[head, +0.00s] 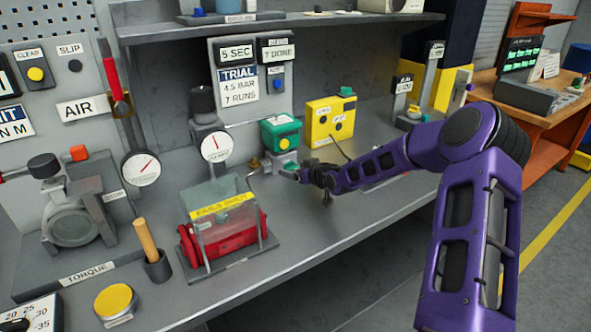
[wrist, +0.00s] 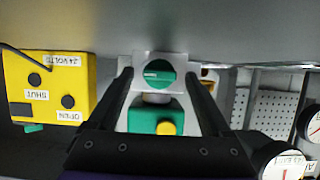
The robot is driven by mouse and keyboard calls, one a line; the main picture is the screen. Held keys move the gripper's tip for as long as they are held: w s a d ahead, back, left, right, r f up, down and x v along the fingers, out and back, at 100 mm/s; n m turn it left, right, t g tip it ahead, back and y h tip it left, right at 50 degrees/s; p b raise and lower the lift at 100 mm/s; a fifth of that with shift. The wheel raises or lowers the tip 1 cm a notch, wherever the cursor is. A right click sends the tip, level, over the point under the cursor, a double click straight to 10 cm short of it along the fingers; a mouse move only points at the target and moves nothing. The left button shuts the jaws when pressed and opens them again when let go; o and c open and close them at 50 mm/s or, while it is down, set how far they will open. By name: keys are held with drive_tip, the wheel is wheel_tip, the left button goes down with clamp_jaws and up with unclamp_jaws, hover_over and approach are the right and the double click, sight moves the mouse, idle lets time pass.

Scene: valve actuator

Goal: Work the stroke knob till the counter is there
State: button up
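My gripper (wrist: 160,80) is open, with one black finger on each side of the knob and a gap between. In the head view my gripper (head: 308,175) is at the valve block below the green box (head: 280,134), and mostly hides the knob. The counter (head: 277,48) on the back panel seems to read 7 DONE, in small print. The trial card (head: 238,86) reads 4.5 BAR, 7 RUNS.
A yellow control box (head: 330,121) with black buttons stands behind my gripper. A pressure gauge (head: 216,147) is to its left. A red actuator under a clear guard (head: 222,222) is at the front left. The bench front right of the guard is clear.

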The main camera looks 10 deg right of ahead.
drive_tip(key=p+v, duration=0.2)
drive_tip(key=v, duration=1.5)
drive_tip(key=shift+s, duration=0.2)
